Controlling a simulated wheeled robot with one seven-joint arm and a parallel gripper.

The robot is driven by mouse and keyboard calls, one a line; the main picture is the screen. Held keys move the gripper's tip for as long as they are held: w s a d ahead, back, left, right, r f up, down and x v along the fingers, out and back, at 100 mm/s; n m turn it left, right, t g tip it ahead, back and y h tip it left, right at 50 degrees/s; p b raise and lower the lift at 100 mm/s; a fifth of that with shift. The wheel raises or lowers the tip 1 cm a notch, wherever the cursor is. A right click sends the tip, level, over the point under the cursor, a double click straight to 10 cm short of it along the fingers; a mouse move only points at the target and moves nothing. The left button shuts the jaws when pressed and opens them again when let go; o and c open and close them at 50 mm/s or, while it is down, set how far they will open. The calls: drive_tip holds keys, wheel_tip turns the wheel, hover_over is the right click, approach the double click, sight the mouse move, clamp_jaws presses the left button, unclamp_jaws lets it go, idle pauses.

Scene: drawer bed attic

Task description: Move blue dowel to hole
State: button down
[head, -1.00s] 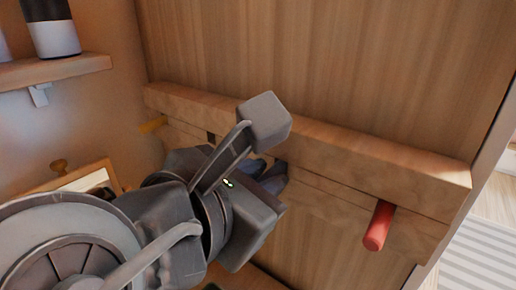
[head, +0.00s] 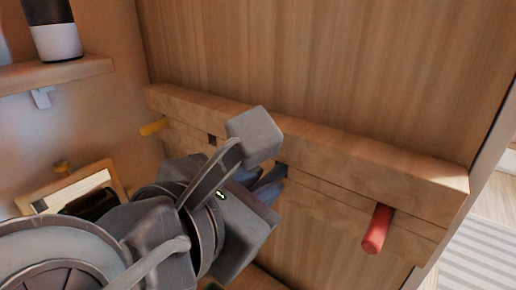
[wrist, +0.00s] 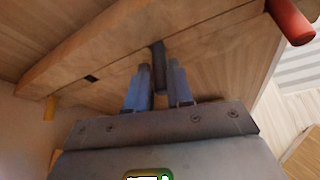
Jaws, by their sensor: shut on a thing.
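My gripper (wrist: 160,78) is shut on a dark, narrow piece, taken as the blue dowel (wrist: 158,70), between its two bluish fingers in the wrist view. The piece points toward the wooden rail. In the head view my gripper (head: 268,185) is just in front of the rail (head: 350,168), and my arm hides most of the dowel. A dark square hole (head: 212,140) shows in the rail left of my gripper; it also shows in the wrist view (wrist: 92,79). Another dark opening (head: 281,169) is by my fingertips. I cannot tell whether the dowel touches or enters it.
A red dowel (head: 378,229) sticks out of the rail at right, and a yellow dowel (head: 154,127) at far left. A shelf (head: 60,74) with a black-and-white container (head: 57,40) is at upper left. An open box (head: 75,195) is at lower left.

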drive_tip(key=shift+s+a, duration=0.2)
drive_tip(key=shift+s+a+p, duration=0.2)
drive_tip(key=shift+s+p, duration=0.05)
drive_tip(key=shift+p, duration=0.2)
drive_tip(key=shift+s+a, duration=0.2)
drive_tip(key=shift+s, duration=0.1)
drive_tip(key=shift+s+a+p, duration=0.2)
drive_tip(key=shift+s+p, duration=0.05)
drive_tip(key=shift+p, duration=0.25)
drive_tip(key=shift+s+a, duration=0.2)
drive_tip(key=shift+s, duration=0.05)
drive_tip(key=shift+s+a+p, duration=0.25)
drive_tip(key=shift+s+p, duration=0.05)
drive_tip(key=shift+p, duration=0.05)
drive_tip(key=shift+s+a, duration=0.5)
drive_tip(key=shift+s, duration=0.15)
